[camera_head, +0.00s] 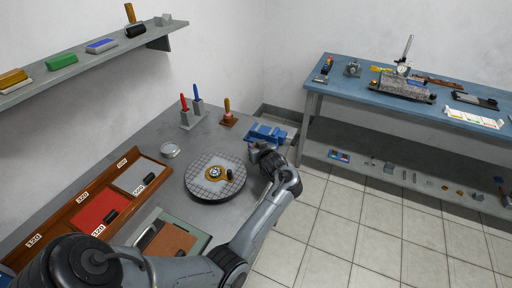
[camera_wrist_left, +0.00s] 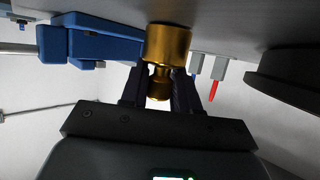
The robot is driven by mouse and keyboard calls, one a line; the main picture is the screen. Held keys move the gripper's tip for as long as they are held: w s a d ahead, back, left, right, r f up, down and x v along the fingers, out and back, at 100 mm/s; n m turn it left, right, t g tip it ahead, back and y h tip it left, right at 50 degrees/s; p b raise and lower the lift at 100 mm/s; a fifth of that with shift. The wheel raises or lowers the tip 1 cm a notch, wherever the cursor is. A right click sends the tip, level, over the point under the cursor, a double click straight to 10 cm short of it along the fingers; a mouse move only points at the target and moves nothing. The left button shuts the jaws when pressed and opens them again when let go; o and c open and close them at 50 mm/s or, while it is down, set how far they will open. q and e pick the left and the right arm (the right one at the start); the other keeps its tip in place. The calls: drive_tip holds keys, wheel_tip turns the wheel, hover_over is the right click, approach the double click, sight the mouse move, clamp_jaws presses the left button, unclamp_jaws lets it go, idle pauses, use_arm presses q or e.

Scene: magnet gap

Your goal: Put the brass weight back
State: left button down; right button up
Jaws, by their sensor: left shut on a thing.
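My left gripper (camera_head: 258,152) is at the front right edge of the grey bench, beside the blue vise and right of the round gridded plate. In the left wrist view, its two dark fingers (camera_wrist_left: 160,88) are shut on the narrow neck of the brass weight (camera_wrist_left: 168,44). The wide body of the weight points toward the grey bench surface. I cannot tell whether it touches the bench. In the head view the weight is hidden by my gripper. My right gripper is not in view.
The blue vise (camera_head: 268,133) is close by; it also shows in the wrist view (camera_wrist_left: 95,42). The round plate (camera_head: 200,188) carries a small brass-coloured part. A tool holder (camera_head: 190,118) and wooden compartment tray (camera_head: 75,222) occupy the bench. A blue-topped table (camera_head: 350,91) stands right.

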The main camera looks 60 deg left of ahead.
use_arm(q)
drive_tip(key=shift+f, duration=0.1)
drive_tip(key=c, duration=0.8)
unclamp_jaws()
drive_tip(key=shift+r, duration=0.2)
drive_tip(key=p+v, duration=0.2)
drive_tip(key=v, duration=0.8)
drive_tip(key=shift+d+r, duration=0.1)
drive_tip(key=shift+d, duration=0.1)
drive_tip(key=shift+p+v, duration=0.35)
drive_tip(key=shift+v, duration=0.45)
drive_tip(key=shift+s+a, duration=0.1)
